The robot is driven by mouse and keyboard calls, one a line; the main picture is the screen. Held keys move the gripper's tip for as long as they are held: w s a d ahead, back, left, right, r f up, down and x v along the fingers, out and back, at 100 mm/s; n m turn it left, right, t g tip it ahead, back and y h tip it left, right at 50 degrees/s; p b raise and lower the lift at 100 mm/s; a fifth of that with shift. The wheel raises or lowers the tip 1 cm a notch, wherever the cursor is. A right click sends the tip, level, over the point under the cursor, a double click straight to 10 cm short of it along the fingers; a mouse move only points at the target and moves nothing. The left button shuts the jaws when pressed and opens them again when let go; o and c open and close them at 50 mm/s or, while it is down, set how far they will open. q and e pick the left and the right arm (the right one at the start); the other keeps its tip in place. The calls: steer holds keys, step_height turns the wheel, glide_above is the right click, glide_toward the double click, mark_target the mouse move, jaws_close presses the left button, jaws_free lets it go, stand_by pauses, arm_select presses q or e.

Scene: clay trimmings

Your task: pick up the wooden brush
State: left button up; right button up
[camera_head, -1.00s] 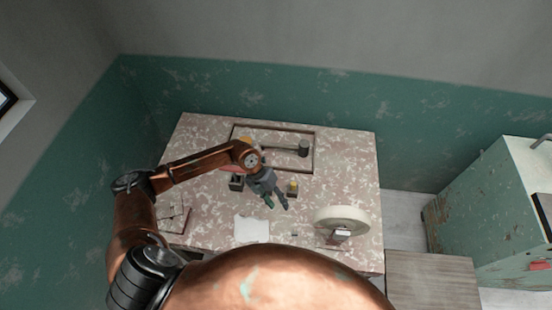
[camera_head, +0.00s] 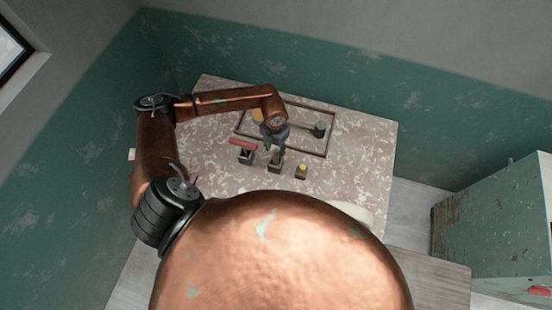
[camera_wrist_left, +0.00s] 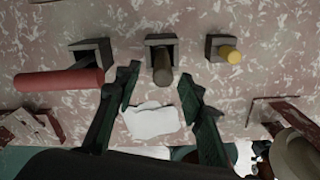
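A tool with a brown, wood-like handle (camera_wrist_left: 162,66) stands in the middle dark holder (camera_wrist_left: 160,42) in the left wrist view; it looks like the wooden brush, but its far end is hidden in the holder. My left gripper (camera_wrist_left: 158,97) is open and empty, its fingers spread on either side below the handle in that view, apart from it. In the head view my left gripper (camera_head: 274,145) hangs just over the middle holder (camera_head: 274,163), partly covering the brown handle. My right gripper is not in view.
A red-handled tool (camera_wrist_left: 58,83) in a holder is at left, close to the left finger. A yellow-tipped tool (camera_wrist_left: 232,55) in a holder is at right. A white sheet (camera_wrist_left: 152,121) lies between the fingers. Behind is a framed tray (camera_head: 326,143) with a dark cylinder (camera_head: 319,130).

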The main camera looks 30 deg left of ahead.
mark_target(276, 160)
arm_select(q)
step_height(276, 160, down, 4)
steer(key=shift+d+f, duration=0.1)
steer(key=shift+d, duration=0.05)
steer(key=shift+c, duration=0.4)
jaws_close()
